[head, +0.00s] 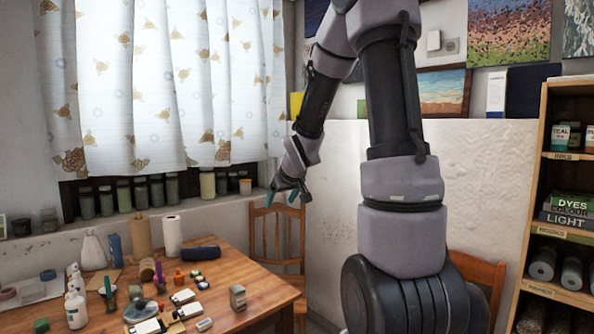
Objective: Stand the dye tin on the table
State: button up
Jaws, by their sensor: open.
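The wooden table (246,270) is at the lower left, crowded with craft items. A small grey-beige block or container (237,297) stands near its right front edge; I cannot tell what it is. My gripper (287,196) is open and empty, pointing down past the table's back right corner, well apart from the shelf tins.
Wooden chairs stand behind the table (262,228) and behind my arm (487,272). Bottles and paper rolls crowd the table's left; its right side is clearer.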

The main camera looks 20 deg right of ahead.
jog(key=s+a+r+m+y, duration=0.1)
jog(key=s+r, duration=0.3)
jog(key=s, duration=0.5)
jog(key=s+a+r+m+g, duration=0.1)
jog(key=s+a+r+m, duration=0.1)
jog(key=s+r, duration=0.3)
jog(key=s+a+r+m+g+y, duration=0.1)
jog(key=s+a+r+m, duration=0.1)
jog(key=s, duration=1.1)
notch_tip(320, 180, up, 2)
jog(key=shift+a+r+y, duration=0.2)
jog(key=shift+a+y, duration=0.1)
jog(key=shift+a, duration=0.5)
